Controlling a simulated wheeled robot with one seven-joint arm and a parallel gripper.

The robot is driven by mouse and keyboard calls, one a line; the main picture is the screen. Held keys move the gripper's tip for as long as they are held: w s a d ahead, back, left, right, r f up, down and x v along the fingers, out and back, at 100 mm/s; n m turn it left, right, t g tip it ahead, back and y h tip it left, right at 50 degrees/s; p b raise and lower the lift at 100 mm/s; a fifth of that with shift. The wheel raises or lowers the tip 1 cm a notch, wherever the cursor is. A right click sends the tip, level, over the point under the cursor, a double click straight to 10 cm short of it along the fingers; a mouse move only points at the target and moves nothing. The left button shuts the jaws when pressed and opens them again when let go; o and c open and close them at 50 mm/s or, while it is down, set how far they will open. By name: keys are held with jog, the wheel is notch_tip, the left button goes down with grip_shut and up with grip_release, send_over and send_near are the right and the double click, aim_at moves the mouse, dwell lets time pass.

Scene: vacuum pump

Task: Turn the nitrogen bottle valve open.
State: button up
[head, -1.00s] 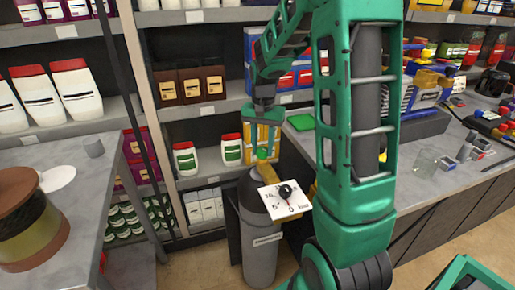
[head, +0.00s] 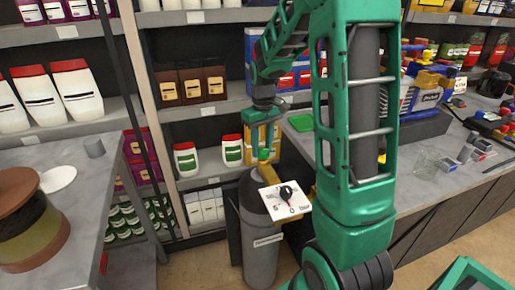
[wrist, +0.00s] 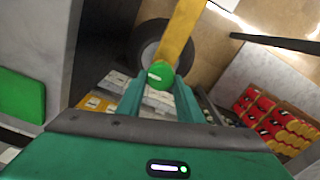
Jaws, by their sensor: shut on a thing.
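The nitrogen bottle (head: 260,258) is a grey cylinder standing on the floor, with a yellow valve body (head: 268,172) on top. A white gauge (head: 285,200) faces the head camera. The green round valve knob (head: 264,155) sits at the top of the valve. My gripper (head: 265,152) points down from above, shut on the knob. In the wrist view, the knob (wrist: 160,74) sits between the tips of my two green fingers, with the yellow valve body (wrist: 182,32) behind it. The fingers partly hide the knob's sides.
Shelves with white red-capped containers (head: 186,159) stand behind the bottle. A grey workbench (head: 460,150) with tools and boxes is at right. A grey table (head: 95,195) with a brown and green vessel (head: 25,215) is at left. Floor shows left of the bottle.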

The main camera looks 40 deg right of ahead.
aim_at(262, 149)
jog(key=shift+a+n, duration=0.1)
jog(key=shift+n, duration=0.8)
jog(key=shift+s+f, duration=0.1)
jog(key=shift+s, duration=0.05)
jog(key=o, duration=1)
jog(key=shift+o, duration=0.2)
jog(key=shift+r, duration=0.4)
notch_tip(262, 149, up, 10)
